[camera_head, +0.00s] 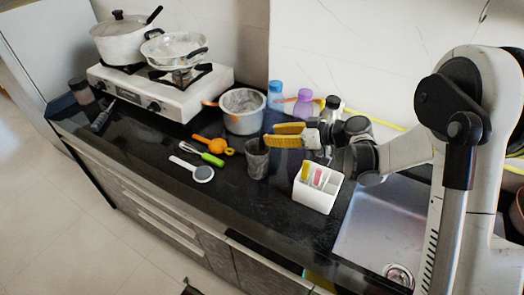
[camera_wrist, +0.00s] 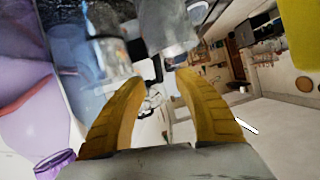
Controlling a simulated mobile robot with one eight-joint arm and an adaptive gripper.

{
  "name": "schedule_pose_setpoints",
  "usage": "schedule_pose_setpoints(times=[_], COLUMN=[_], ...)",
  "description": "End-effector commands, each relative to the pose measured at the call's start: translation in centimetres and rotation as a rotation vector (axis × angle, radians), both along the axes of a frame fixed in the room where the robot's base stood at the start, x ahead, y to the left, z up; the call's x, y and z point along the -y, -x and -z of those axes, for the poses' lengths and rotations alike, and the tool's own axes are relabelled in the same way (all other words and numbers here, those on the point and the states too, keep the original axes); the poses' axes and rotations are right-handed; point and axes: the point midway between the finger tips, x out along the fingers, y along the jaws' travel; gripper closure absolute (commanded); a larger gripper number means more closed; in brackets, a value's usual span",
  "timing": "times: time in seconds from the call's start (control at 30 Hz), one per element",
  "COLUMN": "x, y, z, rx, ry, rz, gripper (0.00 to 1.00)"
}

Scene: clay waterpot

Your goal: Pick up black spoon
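I cannot clearly make out a black spoon. A dark, long utensil (camera_head: 102,118) lies on the counter at the left, by the stove's front, and may be it; its shape is too small to tell. Another black handle (camera_head: 154,15) sticks up by the lidded pot at the back left. My gripper (camera_head: 272,135), with yellow fingers, hangs above the counter right of the grey pot, far from both. In the wrist view my gripper (camera_wrist: 162,78) has its fingers apart with nothing held between them.
A grey pot (camera_head: 242,111), a dark cup (camera_head: 257,160), a white holder (camera_head: 318,192) and blue (camera_head: 275,94) and purple (camera_head: 304,103) bottles surround my gripper. Orange (camera_head: 209,143), green (camera_head: 210,158) and white-grey (camera_head: 202,173) utensils lie mid-counter. The stove (camera_head: 160,94) stands left, the sink (camera_head: 380,235) right.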

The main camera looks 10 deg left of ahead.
Motion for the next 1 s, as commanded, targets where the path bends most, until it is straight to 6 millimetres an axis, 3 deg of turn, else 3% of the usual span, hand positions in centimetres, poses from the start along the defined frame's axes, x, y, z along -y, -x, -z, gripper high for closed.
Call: schedule_pose_setpoints(times=[0.27,0.5,0.53,0.63,1.0], x=[-3.5,-3.8,-3.8,-3.8,-3.8], y=[-0.9,-1.1,-1.1,-1.1,-1.1], z=[2.3,2.1,2.1,2.1,2.2], rx=[0.001,-0.001,-0.001,0.0,0.0], ry=[0.0,0.0,0.0,0.0,0.0], rz=[-0.001,0.0,0.0,0.0,0.0], gripper=[0.63,0.63,0.67,0.98,1.0])
